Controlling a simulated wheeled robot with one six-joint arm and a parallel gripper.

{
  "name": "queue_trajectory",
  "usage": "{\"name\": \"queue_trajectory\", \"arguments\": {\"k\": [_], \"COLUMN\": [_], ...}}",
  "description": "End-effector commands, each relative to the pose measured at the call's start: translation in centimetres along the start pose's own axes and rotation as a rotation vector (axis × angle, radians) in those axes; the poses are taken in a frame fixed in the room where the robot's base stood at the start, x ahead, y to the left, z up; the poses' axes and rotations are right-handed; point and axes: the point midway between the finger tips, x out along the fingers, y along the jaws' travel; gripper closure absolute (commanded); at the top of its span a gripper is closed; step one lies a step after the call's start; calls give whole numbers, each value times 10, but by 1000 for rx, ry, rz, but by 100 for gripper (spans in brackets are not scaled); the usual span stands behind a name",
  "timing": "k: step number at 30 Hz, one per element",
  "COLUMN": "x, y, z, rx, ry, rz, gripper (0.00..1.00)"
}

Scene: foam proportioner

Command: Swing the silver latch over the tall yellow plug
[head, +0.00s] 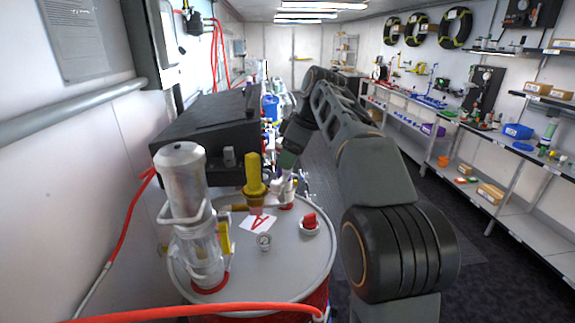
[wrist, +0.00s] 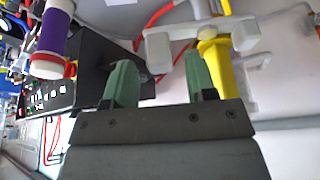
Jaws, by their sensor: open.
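The tall yellow plug (head: 256,172) stands upright on top of the drum (head: 290,262) in the head view. My gripper (head: 287,162) is just to its right, pointing down, close to a small pale fitting (head: 284,190). In the wrist view my gripper (wrist: 161,78) has its two green fingers apart, with nothing held between them. A pale grey bracket-like piece (wrist: 200,36), perhaps the silver latch, lies just beyond the right finger. A yellow part (wrist: 216,66), perhaps the plug, shows beside that finger, partly hidden. I cannot tell whether the finger touches either.
A silver cylinder (head: 184,185) stands on the drum's left side. A black box (head: 205,130) is behind. A red hose (head: 190,312) crosses in front. Shelves line the right wall.

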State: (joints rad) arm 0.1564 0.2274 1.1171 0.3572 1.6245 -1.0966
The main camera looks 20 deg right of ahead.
Motion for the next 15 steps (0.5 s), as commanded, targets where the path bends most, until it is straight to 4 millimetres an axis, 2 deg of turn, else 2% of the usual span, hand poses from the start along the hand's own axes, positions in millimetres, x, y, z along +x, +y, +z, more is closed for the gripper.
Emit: {"name": "queue_trajectory", "arguments": {"k": [6, 15], "x": [16, 19], "y": [0, 0], "z": [0, 0], "rx": [-1, -1], "ry": [-1, 0], "rz": [-1, 0], "gripper": [49, 49]}}
